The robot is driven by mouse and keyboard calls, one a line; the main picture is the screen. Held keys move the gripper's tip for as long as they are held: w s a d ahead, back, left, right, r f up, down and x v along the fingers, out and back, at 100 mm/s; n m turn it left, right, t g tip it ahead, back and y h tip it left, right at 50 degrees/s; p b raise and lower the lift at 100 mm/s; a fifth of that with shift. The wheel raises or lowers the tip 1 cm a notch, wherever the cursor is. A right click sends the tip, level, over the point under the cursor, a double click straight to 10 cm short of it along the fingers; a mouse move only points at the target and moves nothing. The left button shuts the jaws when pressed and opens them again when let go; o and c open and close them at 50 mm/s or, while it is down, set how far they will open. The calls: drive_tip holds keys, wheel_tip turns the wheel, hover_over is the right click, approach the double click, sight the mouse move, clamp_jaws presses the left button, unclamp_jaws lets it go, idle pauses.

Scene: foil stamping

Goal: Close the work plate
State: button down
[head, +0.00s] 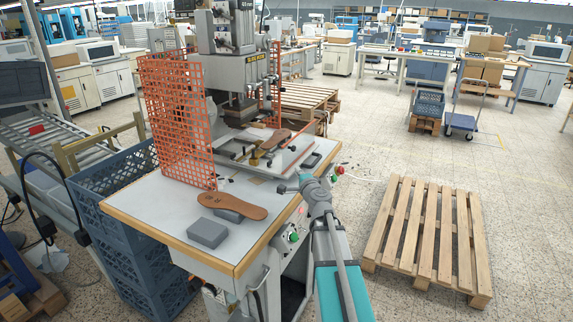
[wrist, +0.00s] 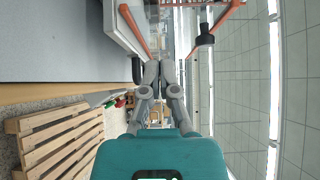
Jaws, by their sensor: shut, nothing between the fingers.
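The work plate (head: 235,153) is a pale flat plate low on the stamping press (head: 230,80), sticking out below its head. A brown shoe sole (head: 275,140) lies on it, and an orange-red bar runs along its side. My gripper (head: 283,187) is at the right edge of the table, in front of the plate and apart from it. In the wrist view my gripper (wrist: 160,68) has its two fingers together with nothing between them. A pale plate edge and an orange-red bar (wrist: 133,30) show just beyond the fingertips, upper left.
An orange mesh guard (head: 178,120) stands at the press's left. A second brown sole (head: 232,206) and grey blocks (head: 207,233) lie on the white table (head: 150,207).

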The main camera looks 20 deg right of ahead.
sight(290, 159)
drive_tip(key=w, duration=0.6)
drive_tip(key=w+d, duration=0.1)
drive_tip(key=w, duration=0.2)
drive_tip(key=shift+w+d, duration=0.1)
drive_tip(key=shift+w, duration=0.1)
drive_tip(key=w, duration=0.1)
drive_tip(key=w+a, duration=0.1)
drive_tip(key=shift+w+a, duration=0.8)
drive_tip(key=shift+d, duration=0.15)
